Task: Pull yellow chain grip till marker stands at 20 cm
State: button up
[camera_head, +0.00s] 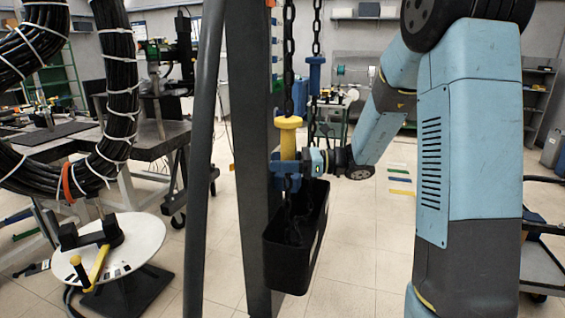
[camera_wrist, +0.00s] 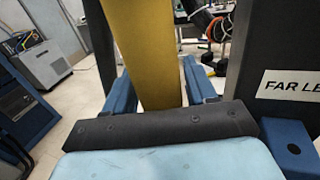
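The yellow chain grip (camera_head: 289,136) hangs at the lower part of a dark chain (camera_head: 289,60) beside a dark post. My gripper (camera_head: 287,168) reaches in from the right at the grip's lower part. I cannot make out the marker or a centimetre scale in either view.
A blue chain grip (camera_head: 315,74) hangs on a second chain just right. A black bin (camera_head: 290,250) hangs below the grips. The dark post (camera_head: 250,150) is close on the left; a sign reading "FAR LE" (camera_wrist: 290,84) shows at right in the wrist view. A round crank table (camera_head: 125,250) stands lower left.

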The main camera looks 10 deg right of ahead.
jog(key=shift+o, duration=0.5)
jog(key=s+d, duration=0.1)
jog(key=d, duration=1.2)
jog(key=shift+s+d, duration=0.3)
jog(key=s+a+r+n+g+h, duration=0.1)
jog(key=s+a+n+g+h, duration=0.3)
jog(key=s+n+h, duration=0.8)
jog(key=s+d+r+n+t+h, duration=0.1)
jog(key=s+d+n+t+h, duration=0.2)
jog(key=s, duration=0.3)
jog(key=s+d+r+n+t+h, duration=0.2)
jog(key=s+n+t, duration=0.2)
jog(key=s, duration=0.3)
jog(key=shift+d+h, duration=0.4)
